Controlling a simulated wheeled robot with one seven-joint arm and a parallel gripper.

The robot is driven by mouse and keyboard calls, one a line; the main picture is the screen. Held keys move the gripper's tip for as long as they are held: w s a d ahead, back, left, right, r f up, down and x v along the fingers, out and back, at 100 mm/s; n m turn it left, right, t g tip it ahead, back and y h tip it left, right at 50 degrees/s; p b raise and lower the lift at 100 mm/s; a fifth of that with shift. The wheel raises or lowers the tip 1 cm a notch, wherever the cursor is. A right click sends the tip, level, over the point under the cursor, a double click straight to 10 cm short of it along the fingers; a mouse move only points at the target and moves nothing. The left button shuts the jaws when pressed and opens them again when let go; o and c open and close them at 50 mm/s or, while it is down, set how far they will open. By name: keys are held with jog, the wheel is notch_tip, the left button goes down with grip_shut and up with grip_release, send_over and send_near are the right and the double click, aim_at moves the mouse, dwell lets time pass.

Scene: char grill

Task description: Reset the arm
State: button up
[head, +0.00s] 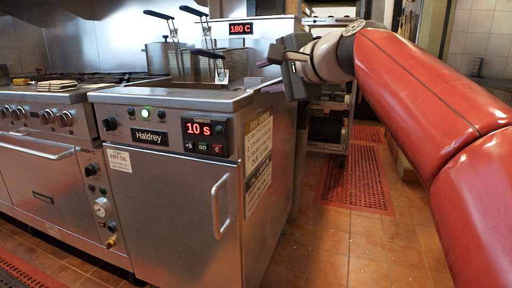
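My red arm reaches in from the right of the head view. My gripper (278,62) is at the upper middle, pointing left. It is over the right rear side of the fryer (180,185), near the display that reads 180 C.
Fryer baskets (200,65) with dark handles stand at the fryer's back. A range (45,140) adjoins on the left, with flat stacked items (57,85) on top. A wire rack (330,120) stands behind my arm. The tiled floor (330,245) at the front right is clear.

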jog(key=s+d+f+n+g+h+p, duration=0.2)
jog(key=s+d+f+n+h, duration=0.1)
jog(key=s+f, duration=0.6)
jog(key=s+d+f+n+g+h+p, duration=0.2)
jog(key=s+d+f, duration=0.3)
jog(key=s+f, duration=0.4)
jog(key=s+d+f+n+g+h+p, duration=0.2)
jog(key=s+d+f+n+h+p, duration=0.1)
jog(key=s+f, duration=0.6)
notch_tip(320, 180, down, 3)
jog(key=shift+d+f+n+g+h, duration=0.15)
jog(key=shift+d+n+g+h, duration=0.15)
jog(key=shift+d+n+h, duration=0.45)
